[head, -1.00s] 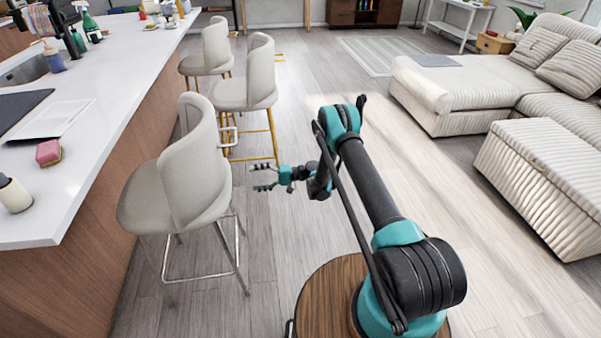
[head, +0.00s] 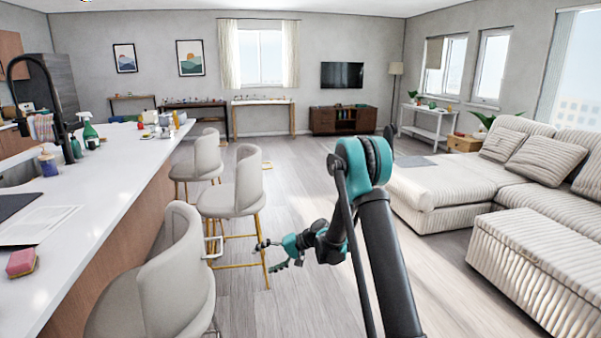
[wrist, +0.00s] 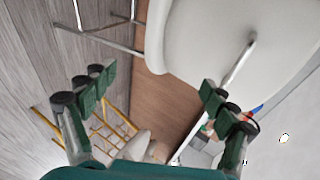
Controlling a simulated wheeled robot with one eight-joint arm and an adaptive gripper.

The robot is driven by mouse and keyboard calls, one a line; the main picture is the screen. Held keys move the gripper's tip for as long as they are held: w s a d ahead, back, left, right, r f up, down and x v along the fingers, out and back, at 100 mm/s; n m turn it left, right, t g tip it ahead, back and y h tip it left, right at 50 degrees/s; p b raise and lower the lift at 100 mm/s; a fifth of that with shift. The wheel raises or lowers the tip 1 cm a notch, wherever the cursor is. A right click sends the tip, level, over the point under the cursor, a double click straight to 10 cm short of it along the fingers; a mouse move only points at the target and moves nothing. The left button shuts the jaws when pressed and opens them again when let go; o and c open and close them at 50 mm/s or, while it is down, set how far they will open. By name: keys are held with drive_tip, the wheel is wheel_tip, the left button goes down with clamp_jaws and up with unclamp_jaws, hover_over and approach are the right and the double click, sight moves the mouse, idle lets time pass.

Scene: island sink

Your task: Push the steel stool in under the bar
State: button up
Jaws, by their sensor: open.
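The steel stool (head: 180,275) is the nearest of the stools along the bar (head: 125,190), at the lower left of the head view. It has a cream shell seat and chrome legs; its legs are mostly cut off there. In the wrist view the cream shell of the steel stool (wrist: 205,40) fills the top middle, with chrome legs on both sides. My gripper (head: 267,257) is open and empty, to the right of the stool's backrest and apart from it. Both fingers of my gripper (wrist: 157,88) show spread in the wrist view.
Two cream stools with gold legs (head: 235,195) stand farther along the bar. A sponge (head: 21,263), bottles and a black faucet are on the countertop. A striped sofa (head: 450,185) and ottoman (head: 545,265) are on the right. Open floor lies between the stools and sofa.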

drive_tip(key=s+d+r+m+t+h, duration=0.1)
drive_tip(key=s+d+r+h, duration=0.25)
drive_tip(key=s+d, duration=0.35)
drive_tip(key=s+d+r+t+h, duration=0.2)
drive_tip(key=s+d+r+h, duration=0.15)
drive_tip(key=s+d, duration=0.4)
drive_tip(key=s+d+f+t+h, duration=0.1)
drive_tip(key=s+d+h, duration=0.4)
drive_tip(key=s+d, duration=1.2)
drive_tip(key=shift+d, duration=0.45)
